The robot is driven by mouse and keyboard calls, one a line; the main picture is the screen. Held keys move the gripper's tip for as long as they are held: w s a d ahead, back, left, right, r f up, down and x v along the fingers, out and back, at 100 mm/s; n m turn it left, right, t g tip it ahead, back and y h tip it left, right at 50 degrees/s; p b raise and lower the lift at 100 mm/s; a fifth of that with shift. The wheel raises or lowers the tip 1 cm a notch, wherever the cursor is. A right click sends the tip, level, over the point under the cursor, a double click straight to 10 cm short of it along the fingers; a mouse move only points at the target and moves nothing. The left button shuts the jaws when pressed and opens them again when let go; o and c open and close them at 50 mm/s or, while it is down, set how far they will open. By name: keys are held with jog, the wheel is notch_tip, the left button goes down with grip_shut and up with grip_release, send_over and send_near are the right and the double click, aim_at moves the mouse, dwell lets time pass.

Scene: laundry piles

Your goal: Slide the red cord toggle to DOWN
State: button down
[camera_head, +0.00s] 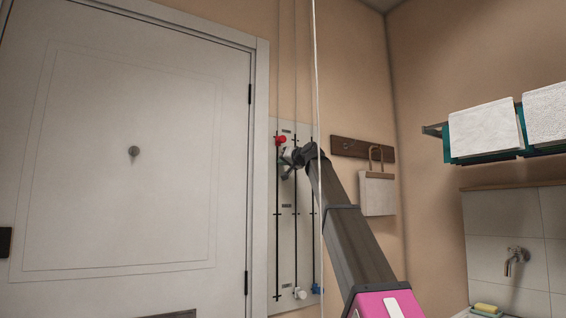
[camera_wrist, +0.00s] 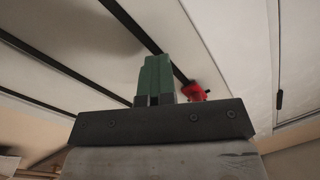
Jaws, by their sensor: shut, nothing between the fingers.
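The red cord toggle (camera_head: 281,140) sits near the top of the leftmost track on the white wall panel (camera_head: 286,240), by the uppermost label. In the wrist view the red toggle (camera_wrist: 194,92) shows on a dark track, just right of my fingers. My gripper (camera_head: 285,175) is at the panel, just below and slightly right of the red toggle in the head view. Its green fingers (camera_wrist: 155,78) are shut together and empty. I cannot tell whether they touch the toggle. The labels are too small to read.
A white toggle (camera_head: 300,293) and a blue toggle (camera_head: 315,288) sit low on the other tracks. A white door (camera_head: 130,150) is left of the panel. A hook rail (camera_head: 363,149) with a hanging bag (camera_head: 377,195) is to the right. A pale cord (camera_head: 317,80) hangs in front.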

jog(key=shift+a, duration=0.1)
dwell(0.6)
jog(key=c, duration=0.7)
grip_release()
jog(key=shift+c, duration=0.2)
